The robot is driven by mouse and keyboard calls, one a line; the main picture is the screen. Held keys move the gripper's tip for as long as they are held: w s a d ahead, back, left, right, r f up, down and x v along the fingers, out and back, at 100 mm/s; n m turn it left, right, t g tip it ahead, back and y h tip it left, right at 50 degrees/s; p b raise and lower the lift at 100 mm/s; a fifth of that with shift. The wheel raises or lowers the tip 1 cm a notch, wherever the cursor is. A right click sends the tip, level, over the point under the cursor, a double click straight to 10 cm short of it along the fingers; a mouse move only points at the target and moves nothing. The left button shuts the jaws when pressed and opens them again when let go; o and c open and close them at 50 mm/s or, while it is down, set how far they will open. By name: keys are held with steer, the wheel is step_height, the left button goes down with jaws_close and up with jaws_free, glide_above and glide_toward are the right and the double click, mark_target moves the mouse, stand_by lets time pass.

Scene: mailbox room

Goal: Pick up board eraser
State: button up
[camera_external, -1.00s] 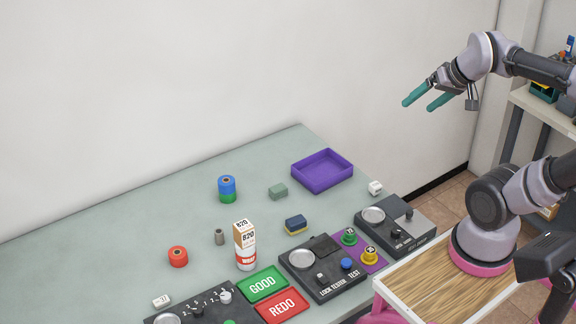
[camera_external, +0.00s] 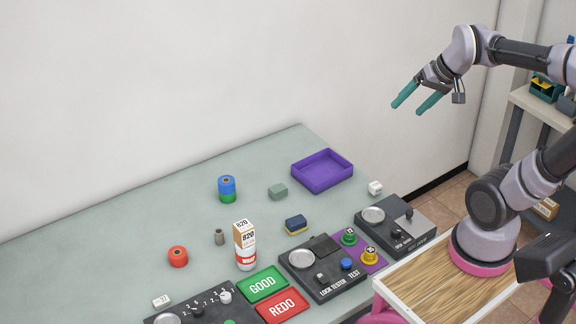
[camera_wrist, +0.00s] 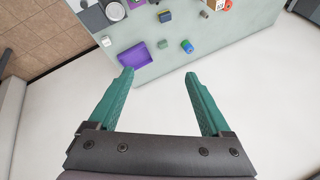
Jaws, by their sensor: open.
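The board eraser looks to be the small block with a dark blue top and a yellow base (camera_external: 296,224), lying on the table behind the lock tester panel. In the wrist view the same dark blue block (camera_wrist: 165,16) is small near the top edge. My gripper (camera_external: 416,103) has teal fingers, is open and empty, and hangs in the air right of the purple tray and well above the table. In the wrist view the open gripper (camera_wrist: 158,76) shows its two fingers apart with nothing between them.
The purple tray (camera_external: 296,174) stands at the back. The lock tester panel (camera_external: 322,286) is in front. The table's back left is clear.

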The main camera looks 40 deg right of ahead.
mark_target(302, 217)
steer(key=w+a+f+m+g+y, duration=0.3)
steer(key=w+f, duration=0.6)
steer(key=w+a+f+m+g+y, duration=0.3)
steer(key=w+f, duration=0.5)
steer(key=f, duration=0.2)
steer(key=w+f+m+y, duration=0.1)
steer(key=w+f+m, duration=0.1)
steer(key=f, duration=0.6)
steer(key=w+f+m+t+y, duration=0.1)
steer(key=f+m+y, duration=0.1)
steer(key=f, duration=0.6)
steer(key=w+f+m+y, duration=0.1)
steer(key=f+m, duration=0.3)
steer(key=f, duration=0.4)
steer(key=shift+w+a+f+y, duration=0.15)
steer(key=shift+w+a+f, duration=0.05)
steer(key=shift+w, duration=0.25)
steer(key=shift+w+a+f+y, duration=0.15)
steer(key=shift+w+a, duration=0.05)
steer(key=shift+w, duration=0.2)
steer(key=x, duration=0.4)
steer(key=shift+a+f, duration=0.2)
steer(key=shift+a, duration=0.05)
steer(key=shift+t, duration=0.3)
steer(key=shift+f+x, duration=0.2)
steer(key=shift+x, duration=2.95)
steer(key=shift+w+d, duration=0.1)
jaws_close()
steer(key=shift+r, duration=0.1)
